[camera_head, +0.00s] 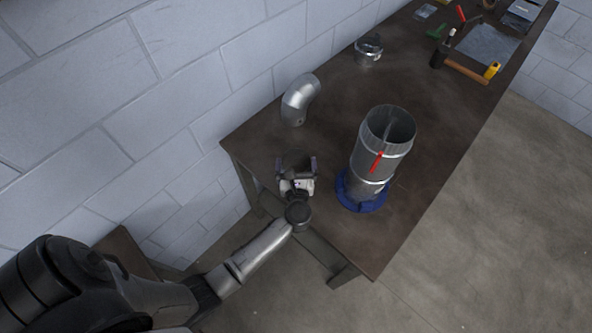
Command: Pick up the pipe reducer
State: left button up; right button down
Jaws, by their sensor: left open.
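My left gripper (297,166) is over the near left end of the brown table, its fingers apart. A dark rounded shape shows between and just beyond the fingers; I cannot tell if it is a separate part or part of the gripper. A short silver metal fitting (368,50), which looks like the pipe reducer, stands farther back near the wall, well apart from the gripper. A silver duct elbow (300,98) stands between them. A tall duct (384,145) with a red handle stands upright in a blue ring base (362,192), right of the gripper. My right gripper is out of view.
The brown table (430,120) runs along the white block wall (200,70). Tools, including a hammer (466,71), lie around a grey tray (487,45) at the far end. The table middle right of the fitting is clear.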

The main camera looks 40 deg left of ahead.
pick_arm(q)
jog(key=shift+w+a, duration=0.2)
jog(key=shift+w, duration=0.05)
jog(key=c, duration=1.2)
